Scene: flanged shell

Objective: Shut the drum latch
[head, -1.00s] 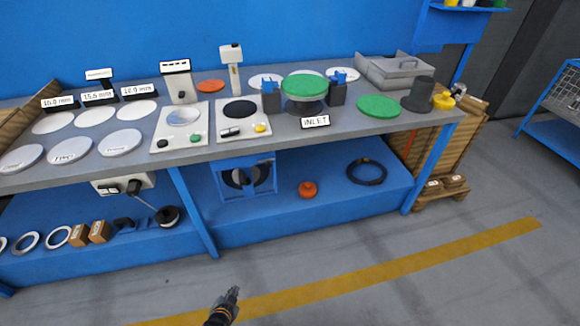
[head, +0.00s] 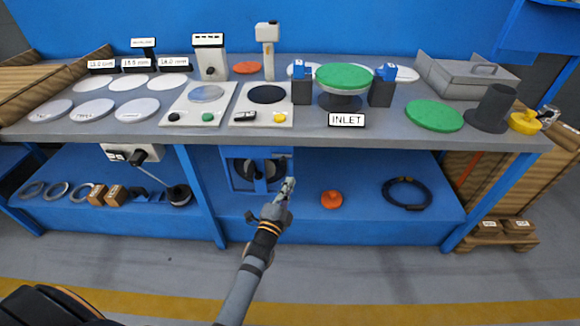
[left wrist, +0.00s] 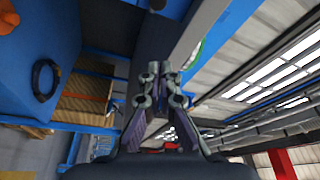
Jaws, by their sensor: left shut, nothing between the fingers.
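A blue frame with a dark round drum (head: 258,170) in it stands on the lower shelf under the bench, left of centre in the head view. A narrow light strip shows at its right side; I cannot tell whether this is the latch or how the latch stands. My left gripper (head: 289,186) is shut and empty. In the head view it appears just right of the drum's frame, below the bench edge; contact is unclear. In the left wrist view the shut fingers (left wrist: 158,82) point towards the bench's underside, and the drum does not show. My right gripper is not in view.
The grey bench top (head: 390,125) overhangs the shelf. An orange knob-like piece (head: 331,199) and a black ring (head: 406,193) lie right of my gripper. A blue bench leg (head: 205,195) stands left of the drum. A green-topped inlet piece (head: 344,80) is above.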

